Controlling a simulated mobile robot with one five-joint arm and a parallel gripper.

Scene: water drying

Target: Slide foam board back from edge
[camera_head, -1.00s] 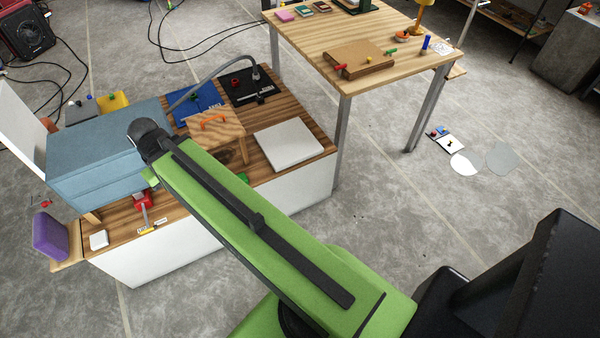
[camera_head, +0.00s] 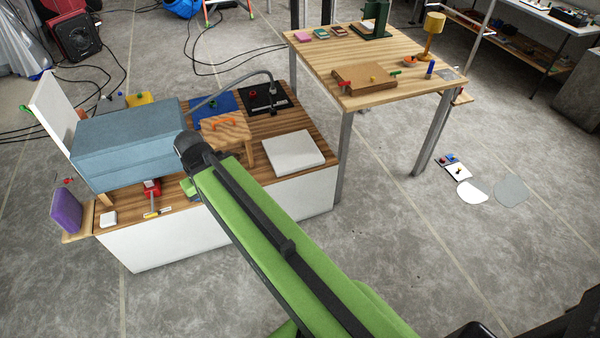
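A flat white square slab, which looks like the foam board (camera_head: 293,151), lies on the striped wooden top of a low white bench (camera_head: 225,234). It lies close to the top's right end and front edge, and I cannot tell whether it overhangs. A taller white panel (camera_head: 52,112) stands upright at the bench's far left, behind a blue-grey box. My green arm rises from the bottom of the view, and its black joint is in front of the blue-grey box. My gripper is not visible, so its opening and any contact are hidden.
The blue-grey box (camera_head: 125,150) fills the bench's left part. A small wooden stool (camera_head: 226,130) stands left of the slab. A black tray (camera_head: 268,98) lies behind it. A purple block (camera_head: 66,210) sits at the far left. A taller wooden table (camera_head: 385,62) stands behind right.

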